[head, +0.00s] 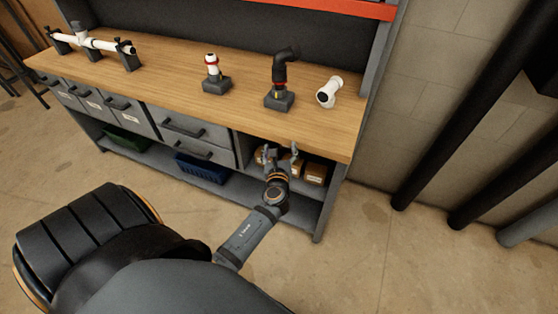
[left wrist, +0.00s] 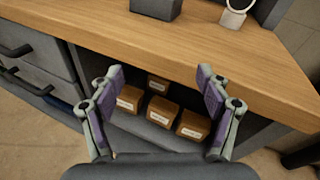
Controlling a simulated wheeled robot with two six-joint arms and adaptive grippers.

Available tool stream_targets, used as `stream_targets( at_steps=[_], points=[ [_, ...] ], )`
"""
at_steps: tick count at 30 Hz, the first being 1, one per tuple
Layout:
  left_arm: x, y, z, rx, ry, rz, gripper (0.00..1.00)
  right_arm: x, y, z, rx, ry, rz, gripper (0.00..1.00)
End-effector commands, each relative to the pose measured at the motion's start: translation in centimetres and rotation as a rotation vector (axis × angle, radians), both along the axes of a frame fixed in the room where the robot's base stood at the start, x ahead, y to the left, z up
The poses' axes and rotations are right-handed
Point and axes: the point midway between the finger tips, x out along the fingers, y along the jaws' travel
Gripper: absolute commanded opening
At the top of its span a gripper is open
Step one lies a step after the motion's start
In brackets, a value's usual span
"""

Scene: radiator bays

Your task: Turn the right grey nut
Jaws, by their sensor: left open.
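A white pipe assembly (head: 98,43) lies across dark holders at the far left of the bench top in the head view. Small dark and grey parts sit along it, too small to tell which is a nut. My left gripper (head: 280,148) is open and empty in front of the bench's front edge, far to the right of that assembly. In the left wrist view its two fingers (left wrist: 160,78) are wide apart, with the bench edge and the shelf opening beyond them. My right gripper is not in view.
Drawers (head: 187,128) are below. Brown boxes (left wrist: 161,112) sit on the shelf below the bench top. Black pipes (head: 465,110) stand at right.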

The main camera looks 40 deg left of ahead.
Motion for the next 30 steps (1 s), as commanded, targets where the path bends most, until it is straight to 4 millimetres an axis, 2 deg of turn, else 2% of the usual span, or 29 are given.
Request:
stream_targets(
  at_steps=[6, 13, 18, 30],
  points=[
    [-0.8, -0.5, -4.6, -0.179, 0.025, 0.004, 0.77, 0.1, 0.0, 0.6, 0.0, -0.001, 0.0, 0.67],
    [-1.7, -0.9, -8.2, -0.319, 0.041, 0.023, 0.77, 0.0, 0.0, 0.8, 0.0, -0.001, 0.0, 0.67],
    [-2.0, -1.0, -9.1, -0.359, 0.045, 0.03, 0.77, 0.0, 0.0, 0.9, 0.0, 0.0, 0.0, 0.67],
    [-2.0, -1.1, -9.2, -0.362, 0.044, 0.03, 0.77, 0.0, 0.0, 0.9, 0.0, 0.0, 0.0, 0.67]
  ],
)
